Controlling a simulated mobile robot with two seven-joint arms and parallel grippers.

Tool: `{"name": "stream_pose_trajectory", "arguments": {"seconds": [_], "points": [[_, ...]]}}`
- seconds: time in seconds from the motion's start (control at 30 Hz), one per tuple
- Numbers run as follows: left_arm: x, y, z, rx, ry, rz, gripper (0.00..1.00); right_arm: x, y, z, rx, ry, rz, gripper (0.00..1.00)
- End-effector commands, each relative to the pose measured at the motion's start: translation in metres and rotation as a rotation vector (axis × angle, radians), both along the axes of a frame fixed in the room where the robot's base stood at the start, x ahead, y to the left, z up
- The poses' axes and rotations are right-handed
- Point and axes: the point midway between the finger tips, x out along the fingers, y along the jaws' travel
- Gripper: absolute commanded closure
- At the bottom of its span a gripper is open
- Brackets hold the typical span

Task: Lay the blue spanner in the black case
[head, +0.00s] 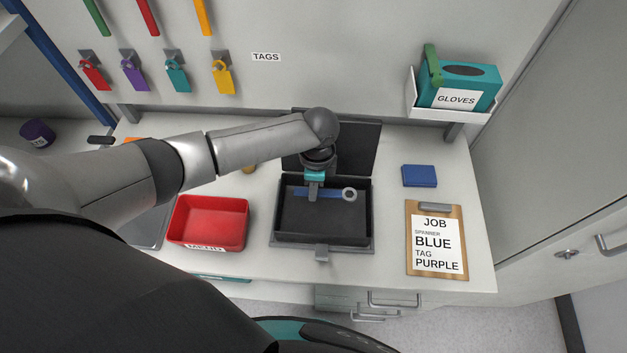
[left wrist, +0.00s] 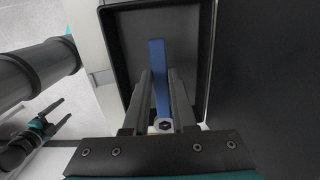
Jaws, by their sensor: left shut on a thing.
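The black case (head: 322,240) stands open on the bench, its lid (head: 362,150) raised at the back. My left gripper (head: 313,196) is over the case, shut on the blue spanner (head: 329,193). The spanner lies sideways within the case's outline, its silver ring end to the right; I cannot tell whether it touches the floor. In the left wrist view the blue handle (left wrist: 158,65) runs between my left fingers (left wrist: 162,95) over the case's dark floor. My right gripper (left wrist: 64,108) shows at the left of that view, fingers apart and empty.
A red bin (head: 208,218) stands left of the case. A clipboard (head: 436,265) reading spanner blue, tag purple and a blue block (head: 419,176) lie to the right. Coloured tags, including a purple one (head: 133,74), hang on the wall. A glove box (head: 462,86) sits on a wall shelf.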

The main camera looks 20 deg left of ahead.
Motion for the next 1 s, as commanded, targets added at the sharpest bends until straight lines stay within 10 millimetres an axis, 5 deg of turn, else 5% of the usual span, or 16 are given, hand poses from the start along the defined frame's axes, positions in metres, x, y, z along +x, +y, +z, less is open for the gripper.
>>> {"name": "stream_pose_trajectory", "arguments": {"seconds": [1.0], "points": [[0.0, 0.0, -0.081, -0.001, -0.001, 0.0, 1.0, 0.0, 0.0, -0.063, -0.001, -0.001, 0.0, 0.15]]}}
